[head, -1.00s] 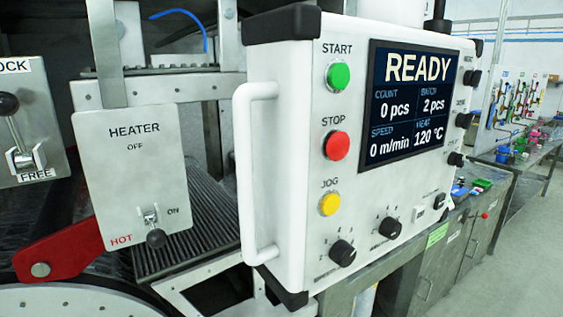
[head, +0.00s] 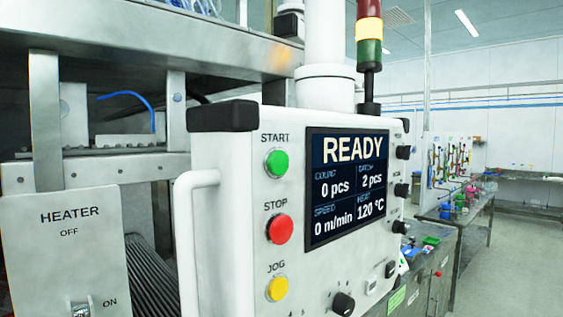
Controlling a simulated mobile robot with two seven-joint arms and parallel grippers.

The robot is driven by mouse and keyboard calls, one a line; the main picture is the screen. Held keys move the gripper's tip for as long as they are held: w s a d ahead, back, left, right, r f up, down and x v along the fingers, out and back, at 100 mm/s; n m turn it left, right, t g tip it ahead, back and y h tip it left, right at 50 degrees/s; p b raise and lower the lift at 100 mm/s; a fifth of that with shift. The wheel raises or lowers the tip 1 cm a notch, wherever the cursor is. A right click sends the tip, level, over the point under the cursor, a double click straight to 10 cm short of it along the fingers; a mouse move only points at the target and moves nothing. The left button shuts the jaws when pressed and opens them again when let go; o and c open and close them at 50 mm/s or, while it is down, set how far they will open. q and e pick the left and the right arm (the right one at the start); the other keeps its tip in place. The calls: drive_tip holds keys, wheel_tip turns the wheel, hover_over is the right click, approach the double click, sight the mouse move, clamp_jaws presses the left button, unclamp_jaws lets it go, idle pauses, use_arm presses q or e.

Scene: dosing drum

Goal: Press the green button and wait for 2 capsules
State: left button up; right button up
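The green START button (head: 276,163) is at the upper left of the white control panel (head: 225,245). The red STOP button (head: 280,229) and the yellow JOG button (head: 277,288) are below it. The panel's screen (head: 347,186) reads READY, count 0 pcs, batch 2 pcs, speed 0 m/min, heat 120 °C. No capsules show in this view. Neither of my grippers is in the head view.
A white handle (head: 186,245) stands out from the panel's left side. A heater plate (head: 70,245) is at the left. A red, yellow and green signal tower (head: 369,30) rises behind the panel. Benches with coloured items (head: 455,205) stand at the right, beside open floor.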

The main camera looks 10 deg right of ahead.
clamp_jaws()
idle(1.5)
